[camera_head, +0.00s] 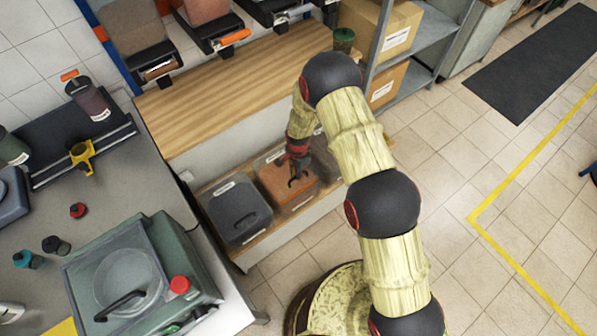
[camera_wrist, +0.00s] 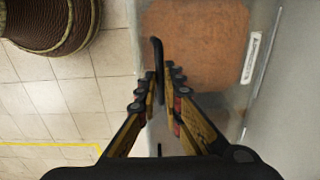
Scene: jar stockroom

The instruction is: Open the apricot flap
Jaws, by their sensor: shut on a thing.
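The apricot flap (camera_head: 272,178) is an orange panel on the middle bin of a low row under the wooden counter. It fills the upper middle of the wrist view (camera_wrist: 200,45), with a dark upright handle (camera_wrist: 157,52) at its left edge. My gripper (camera_head: 297,176) reaches down in front of the flap. In the wrist view my gripper (camera_wrist: 164,78) has its fingers closed around the handle. The flap looks closed or nearly so, but its exact angle is hard to judge. My arm and gripper hide part of it in the head view.
A dark grey bin (camera_head: 238,208) stands left of the apricot one; another grey bin (camera_head: 325,158) is right, partly behind my arm. A worktable with a grey-green machine (camera_head: 140,275) is at left. The tiled floor (camera_head: 440,180) at right is clear.

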